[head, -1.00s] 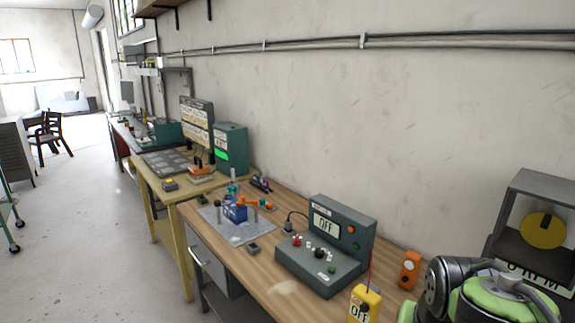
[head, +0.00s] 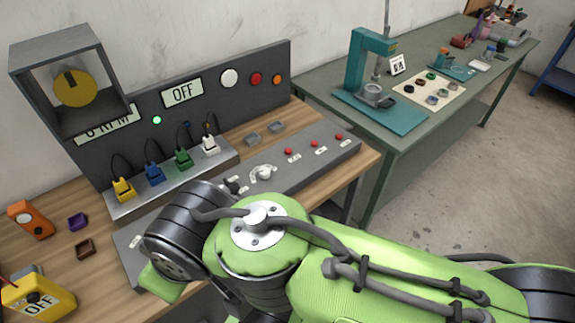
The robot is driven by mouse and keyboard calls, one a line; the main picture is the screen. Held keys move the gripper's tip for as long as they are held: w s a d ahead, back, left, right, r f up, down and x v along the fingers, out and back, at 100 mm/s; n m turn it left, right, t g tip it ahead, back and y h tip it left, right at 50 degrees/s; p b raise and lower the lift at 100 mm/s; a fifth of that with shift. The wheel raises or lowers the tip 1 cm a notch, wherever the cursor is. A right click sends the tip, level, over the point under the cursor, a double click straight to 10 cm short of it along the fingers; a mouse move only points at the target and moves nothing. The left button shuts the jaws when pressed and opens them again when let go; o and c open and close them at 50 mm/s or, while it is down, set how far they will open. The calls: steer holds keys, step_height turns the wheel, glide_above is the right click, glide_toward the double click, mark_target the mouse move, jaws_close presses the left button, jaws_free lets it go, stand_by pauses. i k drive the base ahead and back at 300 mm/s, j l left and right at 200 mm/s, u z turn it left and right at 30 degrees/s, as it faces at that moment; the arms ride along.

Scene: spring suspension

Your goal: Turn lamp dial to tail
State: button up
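A white knob (head: 263,173) with small labels around it sits on the long grey console (head: 325,155), just beyond my arm. A black knob (head: 232,187) is left of it, close to the edge of my arm. I cannot read the labels, so I cannot tell which knob is the lamp dial or which mark is tail. On the dark back panel are a white round lamp (head: 229,78), a red one (head: 256,79) and an orange one (head: 278,80). My green and black arm crosses the lower middle and hides part of the console. My gripper is not visible.
An OFF display (head: 182,92) and a lit green light (head: 157,119) are on the panel. Yellow, blue, green and white plugs (head: 210,145) stand in a row. Red buttons (head: 315,143) line the console's right. A yellow OFF box (head: 38,298) and an orange device (head: 31,220) are left.

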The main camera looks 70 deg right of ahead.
mark_target(265, 172)
steer(key=l+z, duration=0.1)
steer(key=z, duration=1.85)
steer(key=i+l+u, duration=0.1)
steer(key=l+u, duration=0.3)
